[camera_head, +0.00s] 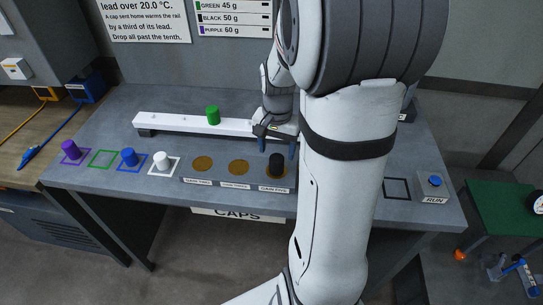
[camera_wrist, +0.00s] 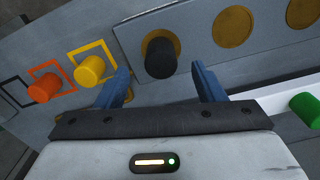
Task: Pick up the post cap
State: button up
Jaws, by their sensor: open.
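Several coloured post caps are in view. A black cap (camera_head: 276,167) stands on the rightmost round pad of a grey strip (camera_head: 220,184) on the bench. My gripper (camera_head: 277,147) is open and empty just behind and above the black cap. In the wrist view the black cap (camera_wrist: 160,56) lies ahead, between the lines of the two blue fingers and apart from both. A green cap (camera_head: 212,115) stands on the white rail (camera_head: 165,123). Purple (camera_head: 71,150), blue (camera_head: 129,157) and white (camera_head: 162,159) caps stand in outlined squares at the left.
The wrist view also shows a yellow cap (camera_wrist: 90,70) and an orange cap (camera_wrist: 45,88) beside the strip; my arm hides them in the head view. Two round pads (camera_head: 202,163) are empty. A RUN button (camera_head: 435,181) is at the right.

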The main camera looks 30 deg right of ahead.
aim_at(277, 158)
notch_tip(277, 158, down, 6)
jog(key=shift+w+d+r+p, duration=0.1)
jog(key=shift+w+r+p, duration=0.05)
jog(key=shift+p, duration=0.35)
jog(key=shift+c, duration=0.4)
jog(key=c, duration=1)
